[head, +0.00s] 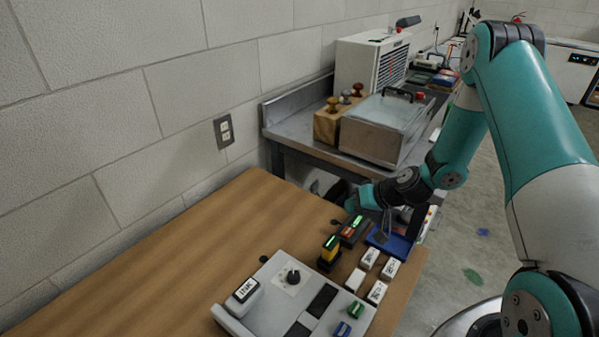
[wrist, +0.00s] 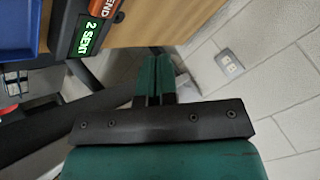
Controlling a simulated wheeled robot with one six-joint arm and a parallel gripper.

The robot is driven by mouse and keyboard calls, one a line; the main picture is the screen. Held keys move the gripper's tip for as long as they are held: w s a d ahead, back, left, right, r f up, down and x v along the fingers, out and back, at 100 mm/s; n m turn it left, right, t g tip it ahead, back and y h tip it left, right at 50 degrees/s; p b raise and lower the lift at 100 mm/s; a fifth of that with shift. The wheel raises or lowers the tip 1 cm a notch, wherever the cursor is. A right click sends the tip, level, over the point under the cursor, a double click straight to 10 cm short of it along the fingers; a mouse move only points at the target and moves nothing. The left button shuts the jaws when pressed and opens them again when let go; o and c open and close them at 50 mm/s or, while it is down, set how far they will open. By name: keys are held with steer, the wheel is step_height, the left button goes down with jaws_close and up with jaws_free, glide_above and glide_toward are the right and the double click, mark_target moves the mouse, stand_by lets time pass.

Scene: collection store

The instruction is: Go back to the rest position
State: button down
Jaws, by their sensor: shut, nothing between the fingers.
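My gripper (wrist: 154,75) is shut and empty in the wrist view, its two teal fingers close together. I cannot tell the exact gap to the tray. In the wrist view a blue tray edge (wrist: 22,30) and a box with a green display (wrist: 88,38) show at the upper left, apart from the fingers.
The wooden table (head: 170,262) holds a grey panel (head: 262,298), a yellow-and-black device (head: 329,254) and several white blocks (head: 369,259). A metal bench (head: 300,128) with a glass-lidded case (head: 385,125) stands behind. The left part of the table is clear. A block wall runs along the left.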

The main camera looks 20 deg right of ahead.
steer(key=shift+r, duration=0.1)
steer(key=s+a+r+n+g, duration=0.2)
steer(key=s+a+r+n, duration=0.15)
steer(key=a+r, duration=0.45)
steer(key=s+a+r+n+g, duration=0.25)
steer(key=s+a+r, duration=0.35)
steer(key=r, duration=0.4)
steer(key=s+a+r+g, duration=0.1)
steer(key=s+r, duration=0.2)
steer(key=s, duration=0.3)
steer(key=s+a+r+n+h, duration=0.1)
steer(key=s+a+r, duration=0.1)
steer(key=s, duration=0.4)
steer(key=s+a+r+n+g, duration=0.1)
steer(key=s+r, duration=0.3)
steer(key=s, duration=0.2)
steer(key=shift+s+a+r+g+h, duration=0.2)
steer(key=shift+a+r+g+h, duration=0.05)
steer(key=shift+a+g+h, duration=0.1)
